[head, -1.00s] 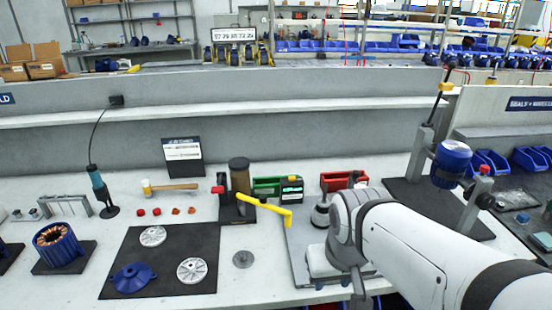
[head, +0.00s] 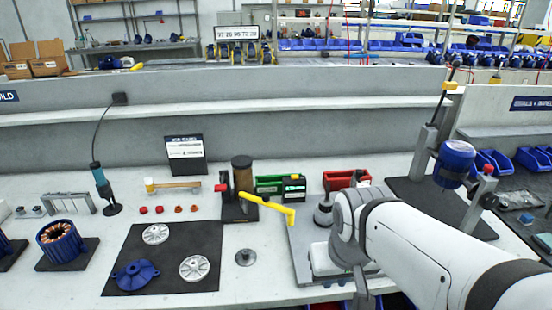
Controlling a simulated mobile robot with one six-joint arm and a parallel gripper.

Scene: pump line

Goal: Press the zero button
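A small dark readout box (head: 294,190) with a lit green display stands at the back of the bench, right of centre. A small yellow piece shows at its top. I cannot make out which part of it is the zero button. My white arm comes in from the lower right and bends down over the grey plate (head: 301,240) in front of the box. My gripper's fingers cannot be made out; the wrist hides that area, so whether they are open or shut does not show.
A yellow lever (head: 270,207) sticks out left of the plate, beside a dark stand with a brown cylinder (head: 242,174). A black mat (head: 165,258) with parts lies left. A blue motor (head: 453,163) stands right.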

